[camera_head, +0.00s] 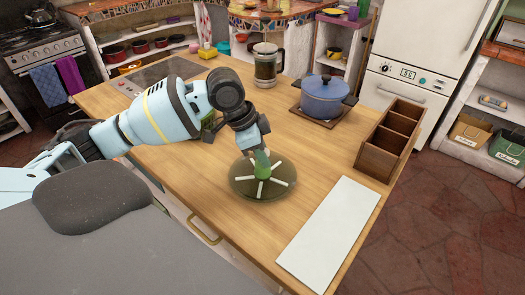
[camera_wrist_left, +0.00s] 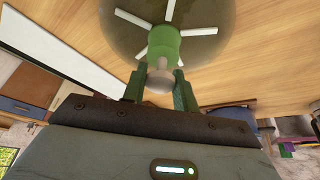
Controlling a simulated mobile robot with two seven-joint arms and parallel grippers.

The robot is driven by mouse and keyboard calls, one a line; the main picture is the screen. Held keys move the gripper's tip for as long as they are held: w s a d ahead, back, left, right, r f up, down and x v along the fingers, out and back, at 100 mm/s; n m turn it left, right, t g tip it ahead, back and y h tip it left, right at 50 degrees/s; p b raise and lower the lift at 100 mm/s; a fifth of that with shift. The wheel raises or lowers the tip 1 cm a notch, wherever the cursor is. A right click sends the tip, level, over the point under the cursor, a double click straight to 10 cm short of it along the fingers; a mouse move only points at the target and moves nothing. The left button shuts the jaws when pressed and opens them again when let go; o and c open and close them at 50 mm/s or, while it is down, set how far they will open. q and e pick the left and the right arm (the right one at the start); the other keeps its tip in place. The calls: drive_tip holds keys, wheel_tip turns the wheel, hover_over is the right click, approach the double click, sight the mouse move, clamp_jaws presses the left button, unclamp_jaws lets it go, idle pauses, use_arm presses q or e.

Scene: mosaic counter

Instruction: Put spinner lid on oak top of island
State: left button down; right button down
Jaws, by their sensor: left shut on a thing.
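The spinner lid (camera_head: 246,185) is a round, dark translucent disc with white spokes and a green knob in its middle. In the head view it is over the oak top (camera_head: 215,160) of the island, near the front edge. My left gripper (camera_head: 262,154) comes down on the knob from above and is shut on it. In the left wrist view, the gripper's two green fingers (camera_wrist_left: 160,88) are on either side of the knob's end, and the lid (camera_wrist_left: 125,40) spreads beyond. I cannot tell whether the lid touches the wood. My right gripper is not in view.
A white board (camera_head: 330,235) lies right of the lid. A wooden divided box (camera_head: 372,158) stands behind it. A blue pot (camera_head: 323,98) and a French press (camera_head: 266,68) stand at the back, and a dark cooktop (camera_head: 150,75) is at the back left. Bare oak lies between them.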

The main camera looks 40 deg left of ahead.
use_arm(q)
drive_tip(key=c, duration=1.1)
unclamp_jaws()
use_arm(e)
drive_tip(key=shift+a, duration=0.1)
use_arm(q)
drive_tip(key=shift+r, duration=0.2)
drive_tip(key=p+v, duration=0.1)
drive_tip(key=v, duration=1)
drive_tip(key=shift+a+r, duration=0.15)
drive_tip(key=shift+r, duration=0.2)
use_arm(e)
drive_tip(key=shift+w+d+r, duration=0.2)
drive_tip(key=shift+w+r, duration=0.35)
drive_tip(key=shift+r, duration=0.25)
use_arm(q)
drive_tip(key=shift+s, duration=0.1)
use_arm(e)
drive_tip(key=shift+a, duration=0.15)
